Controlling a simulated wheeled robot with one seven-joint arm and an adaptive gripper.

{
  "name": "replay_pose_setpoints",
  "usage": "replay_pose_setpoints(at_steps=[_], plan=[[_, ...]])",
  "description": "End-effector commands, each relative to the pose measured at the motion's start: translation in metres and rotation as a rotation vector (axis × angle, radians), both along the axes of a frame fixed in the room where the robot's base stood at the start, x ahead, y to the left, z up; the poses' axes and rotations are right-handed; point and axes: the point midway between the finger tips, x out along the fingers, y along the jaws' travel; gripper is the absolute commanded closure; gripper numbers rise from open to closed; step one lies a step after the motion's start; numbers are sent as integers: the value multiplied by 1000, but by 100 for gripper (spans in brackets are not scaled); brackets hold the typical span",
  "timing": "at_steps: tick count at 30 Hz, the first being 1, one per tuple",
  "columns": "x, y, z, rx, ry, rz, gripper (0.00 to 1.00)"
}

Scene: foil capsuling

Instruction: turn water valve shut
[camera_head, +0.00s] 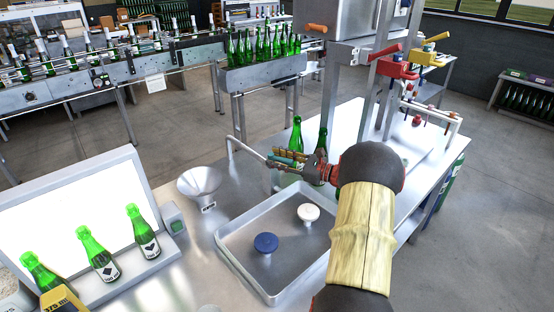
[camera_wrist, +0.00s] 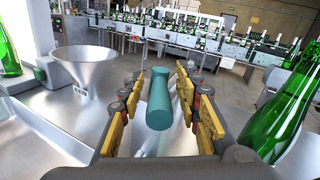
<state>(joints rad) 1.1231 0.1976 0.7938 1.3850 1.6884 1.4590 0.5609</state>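A teal, rod-like handle (camera_wrist: 158,98) lies lengthwise between the fingers of my gripper (camera_wrist: 160,108) in the wrist view. The fingers have yellow pads and are open, with a gap showing on each side of the handle. In the head view my gripper (camera_head: 288,157) is at the thin bent metal pipe (camera_head: 238,146) above the far edge of the metal basin (camera_head: 232,252). A bit of the teal handle (camera_head: 283,160) shows between the fingers there. The joint between handle and pipe is hidden.
A green bottle (camera_head: 297,132) stands just behind my gripper, with another (camera_head: 322,142) beside it. A metal funnel (camera_head: 200,182) stands left. Red (camera_head: 385,52) and yellow (camera_head: 436,38) levers are behind right.

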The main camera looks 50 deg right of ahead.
Motion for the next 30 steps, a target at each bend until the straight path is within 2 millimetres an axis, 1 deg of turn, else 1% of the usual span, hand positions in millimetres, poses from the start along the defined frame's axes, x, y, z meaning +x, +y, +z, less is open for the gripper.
replay_pose_setpoints(at_steps=[4, 7, 11, 18, 21, 25, 30], plan=[[0, 0, 1, 0, 0, 0, 67], [0, 0, 7, 0, 0, 0, 67], [0, 0, 28, -3, -2, 0, 67], [0, 0, 71, -3, -1, 0, 67], [0, 0, 85, -1, 1, 0, 67], [0, 0, 96, 0, 1, 0, 67], [0, 0, 100, 1, 1, 0, 67]])
